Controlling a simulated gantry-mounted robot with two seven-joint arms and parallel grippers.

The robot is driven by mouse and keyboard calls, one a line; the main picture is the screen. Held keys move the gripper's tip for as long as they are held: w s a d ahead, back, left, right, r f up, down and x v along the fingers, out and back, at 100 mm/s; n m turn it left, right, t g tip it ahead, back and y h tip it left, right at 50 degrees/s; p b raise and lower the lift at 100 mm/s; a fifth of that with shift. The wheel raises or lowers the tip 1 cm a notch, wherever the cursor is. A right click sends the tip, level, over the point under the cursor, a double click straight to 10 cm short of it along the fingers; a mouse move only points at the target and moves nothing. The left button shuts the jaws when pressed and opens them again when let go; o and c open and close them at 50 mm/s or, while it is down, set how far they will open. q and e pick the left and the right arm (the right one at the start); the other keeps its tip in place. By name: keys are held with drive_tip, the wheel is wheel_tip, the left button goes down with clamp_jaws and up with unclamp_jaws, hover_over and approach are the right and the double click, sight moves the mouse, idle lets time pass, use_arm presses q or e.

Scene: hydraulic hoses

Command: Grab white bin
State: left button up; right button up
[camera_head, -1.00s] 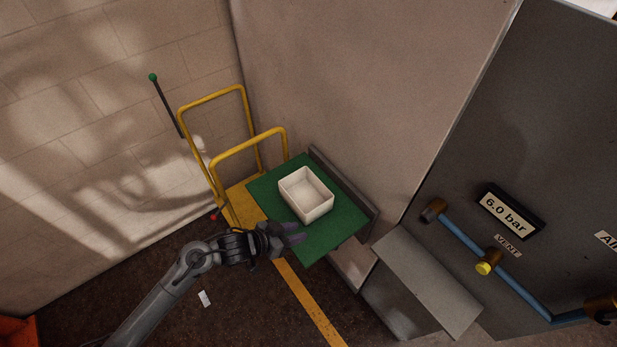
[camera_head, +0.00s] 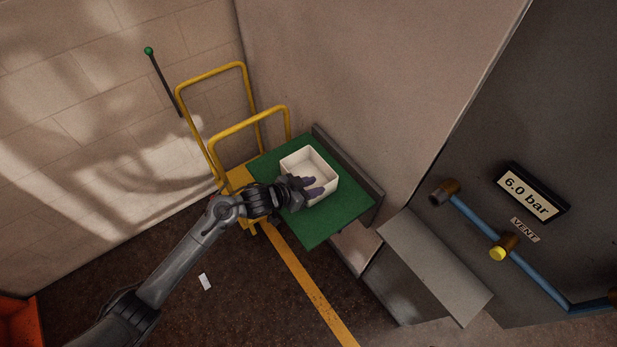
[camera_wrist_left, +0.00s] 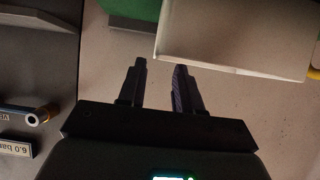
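The white bin (camera_head: 322,163) is an open, empty-looking square box on a green-topped stand (camera_head: 318,226). My left gripper (camera_head: 312,186) reaches in from the left, and its two purple-grey fingers overlap the bin's near side in the head view. The fingers are apart with nothing between them. In the left wrist view the bin (camera_wrist_left: 238,35) fills the upper right, just past the right fingertip, while the left finger of the gripper (camera_wrist_left: 160,66) lies left of the bin. I cannot tell whether a finger touches the wall. My right gripper is not in view.
A yellow-railed trolley (camera_head: 212,75) stands behind the stand at left. A grey panel with a blue pipe (camera_head: 500,250) is at right, with a grey sloped ledge (camera_head: 435,265) before it. A dark edge strip (camera_head: 348,160) borders the stand's far side.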

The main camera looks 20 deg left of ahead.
use_arm(q)
drive_tip(key=x, duration=0.4)
drive_tip(key=shift+s+d+f, duration=0.25)
drive_tip(key=shift+s+f, duration=0.05)
drive_tip(key=shift+w+d+f, duration=0.15)
drive_tip(key=shift+w+f, duration=0.05)
drive_tip(key=shift+w, duration=0.15)
drive_tip(key=shift+c, duration=0.5)
clamp_jaws()
